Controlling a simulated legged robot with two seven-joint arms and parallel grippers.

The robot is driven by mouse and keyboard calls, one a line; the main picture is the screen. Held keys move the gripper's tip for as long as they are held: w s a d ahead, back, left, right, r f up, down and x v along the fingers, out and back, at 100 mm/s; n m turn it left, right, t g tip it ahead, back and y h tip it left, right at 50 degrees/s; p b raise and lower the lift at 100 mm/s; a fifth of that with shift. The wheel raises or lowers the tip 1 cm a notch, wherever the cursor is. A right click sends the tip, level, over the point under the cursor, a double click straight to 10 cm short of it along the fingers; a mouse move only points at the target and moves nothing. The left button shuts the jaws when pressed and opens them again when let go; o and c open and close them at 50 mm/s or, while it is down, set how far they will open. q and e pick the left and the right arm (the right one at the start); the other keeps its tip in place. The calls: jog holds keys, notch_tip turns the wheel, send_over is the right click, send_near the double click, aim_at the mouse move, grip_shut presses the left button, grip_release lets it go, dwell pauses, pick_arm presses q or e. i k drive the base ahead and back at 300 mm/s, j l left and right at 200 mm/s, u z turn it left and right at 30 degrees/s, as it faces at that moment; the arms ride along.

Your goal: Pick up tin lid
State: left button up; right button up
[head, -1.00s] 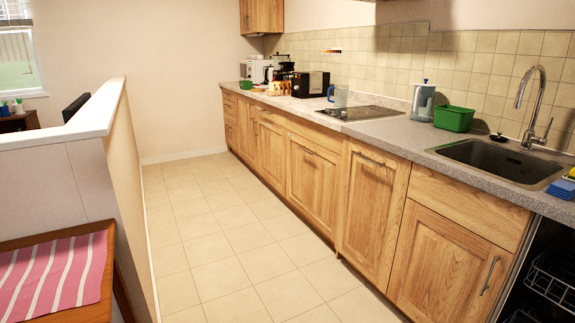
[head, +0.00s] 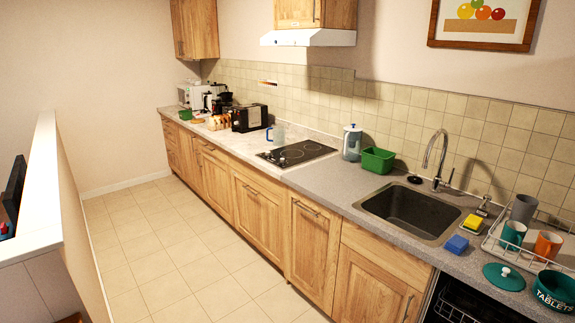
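A round dark green lid with a pale knob, which looks like the tin lid (head: 503,276), lies on the grey worktop near its front edge at the lower right of the head view. A dark green tin marked "TABLETS" (head: 556,291) stands just right of it, partly cut off by the picture edge. Neither of my grippers is in view.
A dish rack (head: 497,247) with cups stands behind the lid. A blue sponge (head: 457,244) lies to its left, beside the sink (head: 409,211). An open dark appliance (head: 470,303) is below the worktop. The tiled floor (head: 190,250) is clear.

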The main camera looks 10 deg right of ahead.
aim_at(504, 278)
jog(key=z, duration=2.15)
